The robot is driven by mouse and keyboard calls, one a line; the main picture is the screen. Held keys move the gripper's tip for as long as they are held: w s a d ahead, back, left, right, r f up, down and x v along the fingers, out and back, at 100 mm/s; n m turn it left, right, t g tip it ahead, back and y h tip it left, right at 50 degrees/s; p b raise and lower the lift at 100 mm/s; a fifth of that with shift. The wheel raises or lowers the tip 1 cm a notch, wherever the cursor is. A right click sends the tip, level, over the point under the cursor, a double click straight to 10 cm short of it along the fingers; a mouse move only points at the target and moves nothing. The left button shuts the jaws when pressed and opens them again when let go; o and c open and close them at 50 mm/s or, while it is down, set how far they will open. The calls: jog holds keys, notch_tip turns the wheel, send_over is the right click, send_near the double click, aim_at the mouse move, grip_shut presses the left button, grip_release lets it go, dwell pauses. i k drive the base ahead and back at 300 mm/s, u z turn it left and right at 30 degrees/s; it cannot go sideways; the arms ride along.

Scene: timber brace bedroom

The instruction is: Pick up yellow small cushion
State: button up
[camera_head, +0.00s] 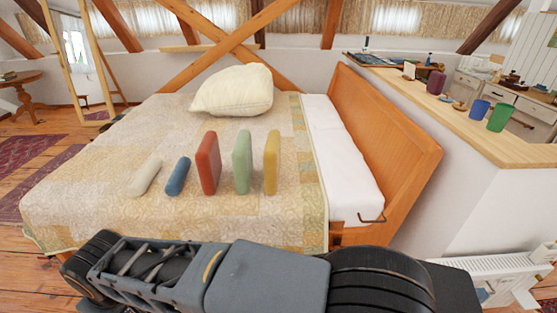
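The yellow small cushion (272,162) stands upright on the quilt of the bed, at the right end of a row of small cushions. A gap separates it from the light green cushion (242,162) on its left. My arm lies across the bottom of the view, in front of the bed's near side and apart from the cushions. My gripper's fingers do not show.
The row also holds a red cushion (208,162), a blue roll (178,176) and a cream roll (145,176). A large cream pillow (234,91) lies behind. The wooden headboard (385,140) rises at right, by a ledge (475,125) with cups. Bare quilt lies in front of the row.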

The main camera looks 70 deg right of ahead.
aim_at(272, 155)
jog(key=z, duration=0.85)
jog(key=i, duration=0.95)
jog(key=z, duration=1.15)
jog(key=i, duration=0.2)
jog(key=z, duration=0.15)
